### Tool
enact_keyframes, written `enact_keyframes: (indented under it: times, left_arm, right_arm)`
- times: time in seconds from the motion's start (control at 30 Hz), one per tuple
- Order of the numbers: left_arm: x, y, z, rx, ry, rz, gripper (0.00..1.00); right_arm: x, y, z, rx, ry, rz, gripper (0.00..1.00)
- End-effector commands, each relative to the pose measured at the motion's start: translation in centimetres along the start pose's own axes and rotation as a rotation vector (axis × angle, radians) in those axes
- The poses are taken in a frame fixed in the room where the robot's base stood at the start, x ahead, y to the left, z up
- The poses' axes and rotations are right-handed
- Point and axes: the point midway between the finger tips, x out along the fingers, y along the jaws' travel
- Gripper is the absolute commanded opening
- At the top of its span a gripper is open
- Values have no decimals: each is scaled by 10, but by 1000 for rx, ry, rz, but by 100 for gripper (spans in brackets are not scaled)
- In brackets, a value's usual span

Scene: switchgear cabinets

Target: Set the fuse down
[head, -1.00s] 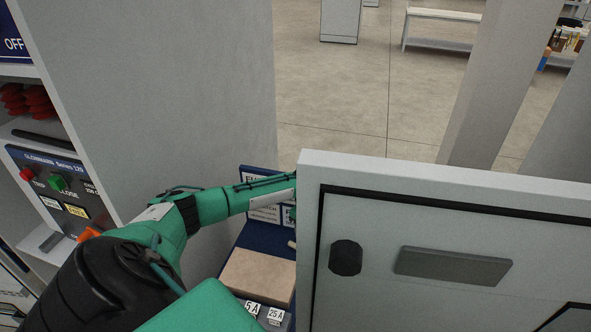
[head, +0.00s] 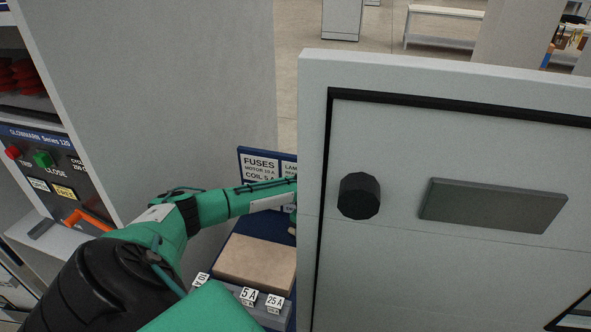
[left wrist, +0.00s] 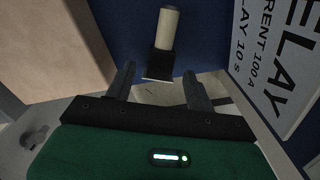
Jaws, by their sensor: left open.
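The fuse (left wrist: 168,27) is a cream cylinder with a dark end block, against a blue surface in the left wrist view. My left gripper (left wrist: 159,71) is open, with its two dark fingers spread to either side of the fuse's dark end. A gap shows between the fuse and each finger, so nothing is gripped. In the head view my green left arm (head: 235,203) reaches behind the grey cabinet door, which hides the gripper and the fuse. My right gripper is not in view.
The grey door (head: 450,130) with a black knob (head: 359,195) stands close on the right. A tan block (head: 255,262) sits on the blue stand, behind amp labels (head: 249,294). A fuse sign (head: 260,165) stands behind. A breaker panel (head: 50,165) is at left.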

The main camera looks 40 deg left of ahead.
Motion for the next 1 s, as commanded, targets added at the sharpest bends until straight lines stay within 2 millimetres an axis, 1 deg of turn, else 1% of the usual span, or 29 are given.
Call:
enact_keyframes:
  times: [0.03,0.2,0.5,0.67,0.7,0.73,0.77,1.0]
  left_arm:
    - [13,1,0,0,-1,0,55]
    - [26,1,0,0,-1,0,55]
    - [26,1,0,0,0,0,55]
    - [26,1,0,0,0,0,23]
    - [26,1,0,0,0,0,15]
    - [26,1,0,0,0,0,9]
    - [26,1,0,0,0,0,6]
    - [26,1,0,1,0,0,6]
  right_arm:
    - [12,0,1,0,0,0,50]
    - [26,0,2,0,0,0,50]
    - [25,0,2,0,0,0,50]
    - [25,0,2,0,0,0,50]
    - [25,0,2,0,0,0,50]
    - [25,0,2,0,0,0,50]
    - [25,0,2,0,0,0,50]
    - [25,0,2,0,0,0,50]
